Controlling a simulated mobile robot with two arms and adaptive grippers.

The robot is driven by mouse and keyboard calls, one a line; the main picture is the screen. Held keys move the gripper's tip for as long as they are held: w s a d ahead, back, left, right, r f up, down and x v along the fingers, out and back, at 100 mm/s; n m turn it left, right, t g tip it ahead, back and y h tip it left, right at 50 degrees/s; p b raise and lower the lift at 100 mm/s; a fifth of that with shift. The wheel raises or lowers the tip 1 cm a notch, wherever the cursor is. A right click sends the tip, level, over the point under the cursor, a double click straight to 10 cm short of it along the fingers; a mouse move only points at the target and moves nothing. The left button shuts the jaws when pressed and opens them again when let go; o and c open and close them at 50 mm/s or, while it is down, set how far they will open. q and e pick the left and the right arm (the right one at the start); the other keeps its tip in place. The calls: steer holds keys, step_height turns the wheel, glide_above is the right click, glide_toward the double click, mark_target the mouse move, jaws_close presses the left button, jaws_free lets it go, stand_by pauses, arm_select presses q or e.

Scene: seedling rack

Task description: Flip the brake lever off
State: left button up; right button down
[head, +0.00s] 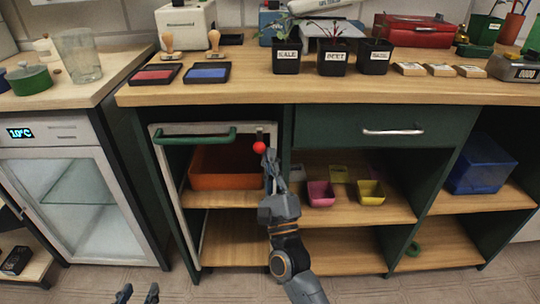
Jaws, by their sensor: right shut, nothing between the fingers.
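The brake lever shows as a round red knob (259,147) with a small mount above it, at the upper right corner of a white-framed rack (170,130). My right gripper (269,160) is shut and empty, its fingertips just right of and below the knob. I cannot tell if they touch it. The lever's shaft is mostly hidden. My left gripper (137,293) is low at the bottom edge, far from the lever, with its two fingers apart and nothing between them.
A green bar handle (195,136) crosses the rack front, with an orange bin (222,168) behind. The wooden counter (330,92) overhangs above, holding pots and stamp pads. Right of my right arm are a drawer handle (393,132) and open shelves. A glass-door cooler (80,190) stands left.

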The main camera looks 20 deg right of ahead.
arm_select(q)
steer(key=s+a+f+g+y+p, duration=0.1)
steer(key=s+a+f+g+p, duration=0.2)
steer(key=s+g, duration=0.3)
steer(key=s+a+f+g+y+p, duration=0.2)
steer(key=s+f+g, duration=0.15)
steer(key=s, duration=0.45)
steer(key=x, duration=0.1)
steer(key=p+x, duration=0.1)
steer(key=x, duration=0.3)
steer(key=shift+s+d+f, duration=0.1)
steer(key=shift+s+d, duration=0.05)
steer(key=shift+s, duration=0.1)
arm_select(e)
steer(key=shift+s+a+r+m+g, duration=0.15)
steer(key=shift+r+g, duration=0.25)
steer(key=shift+g, duration=0.2)
steer(key=shift+s+d+r+m+g, duration=0.15)
steer(key=shift+r+g, duration=0.25)
steer(key=shift+g, duration=0.2)
